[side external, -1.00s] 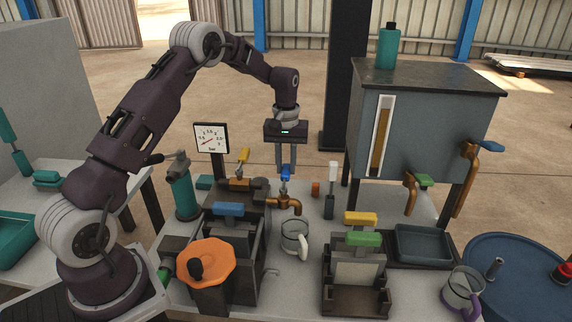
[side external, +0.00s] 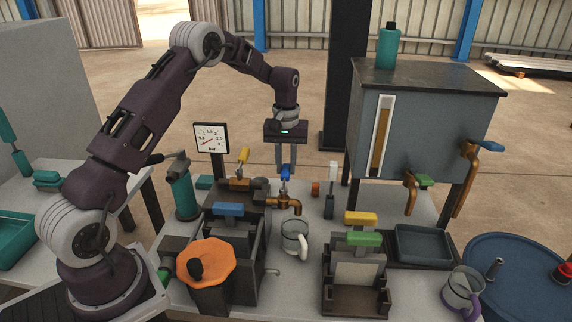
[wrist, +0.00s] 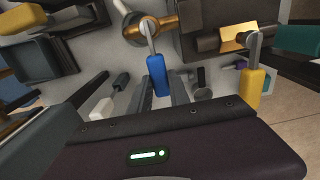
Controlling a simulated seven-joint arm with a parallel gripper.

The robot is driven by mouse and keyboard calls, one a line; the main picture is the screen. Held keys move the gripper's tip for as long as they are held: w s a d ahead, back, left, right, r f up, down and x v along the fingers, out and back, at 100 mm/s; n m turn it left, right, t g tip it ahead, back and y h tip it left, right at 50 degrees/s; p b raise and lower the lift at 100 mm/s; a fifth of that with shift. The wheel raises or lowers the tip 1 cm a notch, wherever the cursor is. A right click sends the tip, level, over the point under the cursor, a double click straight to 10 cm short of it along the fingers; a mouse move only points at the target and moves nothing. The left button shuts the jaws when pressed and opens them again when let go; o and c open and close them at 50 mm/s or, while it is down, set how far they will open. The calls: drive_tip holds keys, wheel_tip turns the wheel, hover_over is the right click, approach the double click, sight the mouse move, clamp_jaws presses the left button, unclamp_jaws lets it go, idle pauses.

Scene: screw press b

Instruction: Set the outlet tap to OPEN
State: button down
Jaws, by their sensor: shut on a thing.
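The outlet tap is a brass spout (side external: 288,202) on the side of the dark press block, above a clear mug. Its blue lever handle (side external: 285,173) points up in the side view. In the wrist view the blue handle (wrist: 158,75) lies between the two fingers, and the brass tap body (wrist: 150,28) shows beyond it. My gripper (side external: 286,170) is shut on the blue handle from above. The handle's far side is hidden by the fingers. No OPEN marking is readable.
A glass mug (side external: 294,238) stands below the spout. A white-topped tool (side external: 331,185) stands to the right, and a pressure gauge (side external: 211,138) behind left.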

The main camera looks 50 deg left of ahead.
idle(0.4)
drive_tip(key=d+m, duration=1)
drive_tip(key=m, duration=0.8)
idle(0.4)
drive_tip(key=shift+d, duration=0.15)
drive_tip(key=c, duration=1.2)
unclamp_jaws()
wheel_tip(320, 180, up, 7)
